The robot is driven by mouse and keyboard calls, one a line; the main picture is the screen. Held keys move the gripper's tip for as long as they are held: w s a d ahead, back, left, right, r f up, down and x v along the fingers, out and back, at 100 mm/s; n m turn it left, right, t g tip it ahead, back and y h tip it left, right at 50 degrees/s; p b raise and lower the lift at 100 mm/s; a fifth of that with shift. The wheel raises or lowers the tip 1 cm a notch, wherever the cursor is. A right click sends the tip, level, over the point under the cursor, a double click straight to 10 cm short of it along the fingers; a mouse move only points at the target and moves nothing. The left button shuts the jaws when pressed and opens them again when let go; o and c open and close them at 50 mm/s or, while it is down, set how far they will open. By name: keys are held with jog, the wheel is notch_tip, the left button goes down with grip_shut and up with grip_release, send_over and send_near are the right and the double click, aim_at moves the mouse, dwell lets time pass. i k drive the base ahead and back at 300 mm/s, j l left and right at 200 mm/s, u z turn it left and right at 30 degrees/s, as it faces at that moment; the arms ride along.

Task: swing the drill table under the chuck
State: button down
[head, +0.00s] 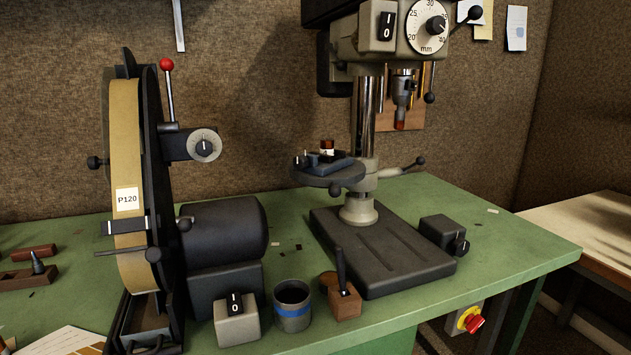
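The drill press stands on the green bench with its column (366,115) upright. The drill table (330,178) is a dark round plate on the column, swung out to the left. A small vise (327,163) sits on it with a reddish-brown piece in it. The chuck (404,90) hangs to the right of the column, with a red-tipped tool below it. The table is not beneath the chuck. A lever with a black knob (420,161) sticks out right from the table's collar. My gripper is not in view.
A belt sander (128,180) with a motor (225,228) stands to the left. A blue-banded cup (292,310), a wooden block with a handle (345,302) and a switch box (237,320) stand at the front. A black knobbed box (441,233) sits right of the base.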

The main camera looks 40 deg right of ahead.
aim_at(345, 171)
jog(key=i+j, duration=0.1)
jog(key=i, duration=0.2)
jog(key=i+j, duration=0.1)
jog(key=i, duration=0.2)
jog(key=z, duration=1.6)
